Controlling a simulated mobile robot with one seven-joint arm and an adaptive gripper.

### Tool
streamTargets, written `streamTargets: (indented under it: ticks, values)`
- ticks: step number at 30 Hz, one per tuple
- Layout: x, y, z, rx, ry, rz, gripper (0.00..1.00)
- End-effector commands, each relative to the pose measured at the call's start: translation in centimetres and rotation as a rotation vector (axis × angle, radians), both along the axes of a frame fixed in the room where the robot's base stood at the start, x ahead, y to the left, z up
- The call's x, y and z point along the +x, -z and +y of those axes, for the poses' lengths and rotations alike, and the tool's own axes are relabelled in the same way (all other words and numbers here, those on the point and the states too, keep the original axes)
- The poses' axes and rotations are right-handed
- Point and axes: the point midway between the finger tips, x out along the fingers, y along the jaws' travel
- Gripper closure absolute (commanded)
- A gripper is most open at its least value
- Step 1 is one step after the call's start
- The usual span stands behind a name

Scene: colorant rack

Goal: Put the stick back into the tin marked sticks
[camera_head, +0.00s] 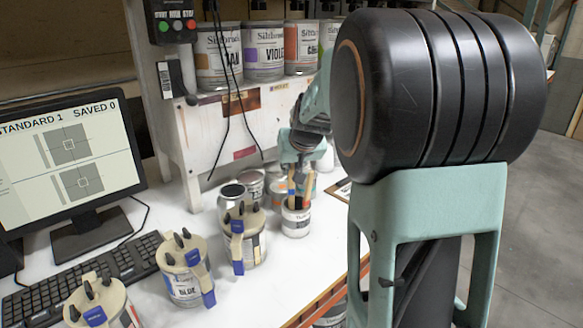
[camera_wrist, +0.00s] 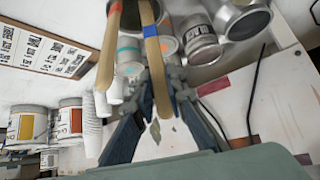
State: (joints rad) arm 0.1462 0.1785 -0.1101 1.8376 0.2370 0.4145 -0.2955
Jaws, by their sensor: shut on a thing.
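My gripper (camera_head: 297,172) is low over the white bench, above a small tin (camera_head: 296,221) whose label is too small to read. Wooden sticks (camera_head: 291,187) show between the gripper and the tin's mouth. In the wrist view my gripper (camera_wrist: 158,80) is shut on a flat wooden stick with a blue band (camera_wrist: 151,55). Another wooden stick with a red band (camera_wrist: 104,72) is to its left, apart from the fingers. Both run out of the top of the view. I cannot tell whether the held stick's lower end is inside the tin.
Open metal tins (camera_wrist: 205,50) are close beside the gripper. Colorant tins (camera_head: 264,50) line the shelf. A monitor (camera_head: 68,160) and keyboard (camera_head: 85,285) are at the left. White cups (camera_wrist: 93,135) are nearby.

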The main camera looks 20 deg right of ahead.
Motion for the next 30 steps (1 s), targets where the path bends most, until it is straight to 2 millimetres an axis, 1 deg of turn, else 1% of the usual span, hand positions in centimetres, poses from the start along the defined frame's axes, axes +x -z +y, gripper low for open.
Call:
streamTargets:
  ticks: [5,6,11,20,23,30]
  values:
    - [0.0,0.0,0.0,0.0,0.0,0.0,1.0]
    - [0.0,0.0,0.0,0.0,0.0,0.0,0.85]
    - [0.0,-0.1,0.0,0.0,0.0,0.0,0.67]
    - [-0.1,-0.2,0.0,0.0,0.0,-0.001,0.67]
    - [-0.5,-0.8,0.1,0.0,0.0,-0.002,0.67]
    - [-2.9,-3.5,0.4,-0.001,-0.001,-0.004,0.67]
